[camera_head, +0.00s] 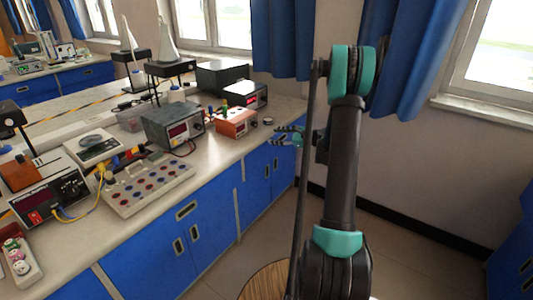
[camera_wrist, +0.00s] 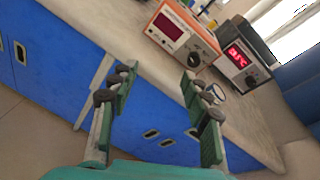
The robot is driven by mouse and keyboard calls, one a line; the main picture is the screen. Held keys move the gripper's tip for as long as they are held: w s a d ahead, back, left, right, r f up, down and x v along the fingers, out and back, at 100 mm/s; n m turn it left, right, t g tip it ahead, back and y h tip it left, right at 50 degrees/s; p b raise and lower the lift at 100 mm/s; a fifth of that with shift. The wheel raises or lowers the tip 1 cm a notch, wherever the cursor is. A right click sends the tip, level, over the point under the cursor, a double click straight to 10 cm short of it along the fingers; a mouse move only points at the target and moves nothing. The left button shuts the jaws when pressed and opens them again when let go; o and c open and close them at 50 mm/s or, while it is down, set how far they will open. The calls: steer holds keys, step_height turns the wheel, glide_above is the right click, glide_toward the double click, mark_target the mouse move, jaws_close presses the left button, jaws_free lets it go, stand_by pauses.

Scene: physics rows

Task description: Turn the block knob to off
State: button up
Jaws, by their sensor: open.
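A dark box with a red °C readout (camera_wrist: 236,54) stands on the bench, with a black knob (camera_wrist: 251,79) at its lower front; it also shows in the head view (camera_head: 246,95). An orange instrument (camera_wrist: 178,30) beside it has its own dark knob (camera_wrist: 194,59). Which knob is the block knob, and how either is set, I cannot tell. My gripper (camera_wrist: 159,71) is open and empty, its fingers pointing toward the bench edge and apart from both knobs. In the head view my gripper (camera_head: 290,136) is off the bench's front edge, right of the orange instrument (camera_head: 235,122).
A small round object (camera_head: 268,121) lies on the bench near the edge. A grey meter (camera_head: 174,126), a socket board (camera_head: 148,183) and a power supply (camera_head: 48,195) stand further left. Blue cabinets (camera_head: 190,236) fill the bench front. The floor to the right is clear.

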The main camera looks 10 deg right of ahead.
steer(key=s+a+n+g+h, duration=0.1)
steer(key=s+a+n, duration=0.2)
steer(key=s, duration=0.4)
steer(key=s+a+r+n+g+h, duration=0.1)
steer(key=s+a+n, duration=0.3)
steer(key=s, duration=0.4)
steer(key=shift+r+n+g+h, duration=0.3)
steer(key=shift+n+g+h, duration=0.4)
steer(key=shift+g+h, duration=0.1)
steer(key=s+d+f+n+g+h, duration=0.1)
steer(key=s+n, duration=0.5)
steer(key=s, duration=0.8)
steer(key=s+d+f+n+g+h, duration=0.1)
steer(key=s+d+f+n+h, duration=0.2)
steer(key=s, duration=1.1)
steer(key=f+n+h, duration=0.1)
steer(key=n+h, duration=0.2)
steer(key=shift+d+n+h, duration=0.15)
steer(key=shift+n+h, duration=0.15)
steer(key=shift+n, duration=0.1)
